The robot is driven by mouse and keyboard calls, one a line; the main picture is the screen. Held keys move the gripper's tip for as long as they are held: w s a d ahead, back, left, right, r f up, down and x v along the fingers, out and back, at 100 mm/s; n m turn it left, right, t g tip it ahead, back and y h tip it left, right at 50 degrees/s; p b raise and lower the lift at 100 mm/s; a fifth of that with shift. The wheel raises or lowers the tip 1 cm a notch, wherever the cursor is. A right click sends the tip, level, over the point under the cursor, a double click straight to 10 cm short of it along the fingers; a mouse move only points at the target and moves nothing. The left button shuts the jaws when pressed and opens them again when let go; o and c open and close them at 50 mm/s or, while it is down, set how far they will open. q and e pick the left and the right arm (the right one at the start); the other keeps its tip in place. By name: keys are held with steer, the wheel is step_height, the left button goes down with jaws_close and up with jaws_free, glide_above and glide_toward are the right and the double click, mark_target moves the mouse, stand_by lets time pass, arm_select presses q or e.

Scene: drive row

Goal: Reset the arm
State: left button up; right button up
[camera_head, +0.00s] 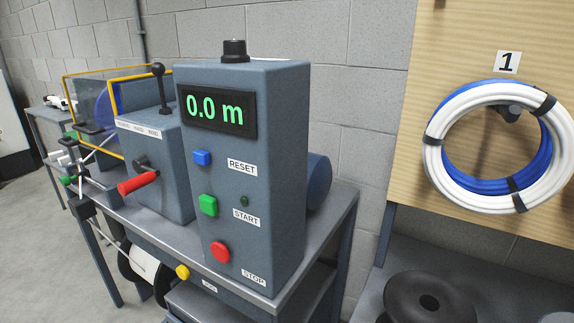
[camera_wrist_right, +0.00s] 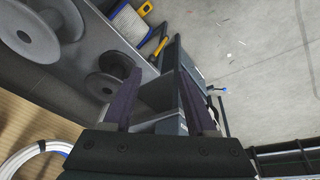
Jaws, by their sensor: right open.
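My right gripper (camera_wrist_right: 158,76) shows in the right wrist view, its two dark fingers apart with nothing visibly held between them. Grey machinery shows beyond and between the fingers; I cannot tell the distance. Neither gripper shows in the head view, and my left gripper is in no view. In the head view a grey control box (camera_head: 250,105) stands in the middle, its display (camera_head: 216,109) reading "0.0 m". It carries a blue button (camera_head: 202,157) beside the RESET label, a green button (camera_head: 208,205) beside START and a red button (camera_head: 220,252) by STOP.
A machine with a red-handled lever (camera_head: 137,184) stands left of the box on a grey bench (camera_head: 340,212). A white and blue coil (camera_head: 437,165) hangs on a wooden board (camera_head: 400,122) at right. Black (camera_head: 400,300) and grey (camera_wrist_right: 25,35) spools lie nearby. Open floor (camera_wrist_right: 265,85) shows in the wrist view.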

arm_select(q)
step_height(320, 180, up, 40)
steer(key=p, duration=3.8)
arm_select(e)
step_height(320, 180, up, 42)
steer(key=s+m, duration=0.1)
steer(key=shift+d+f, duration=0.15)
steer(key=shift+d, duration=0.15)
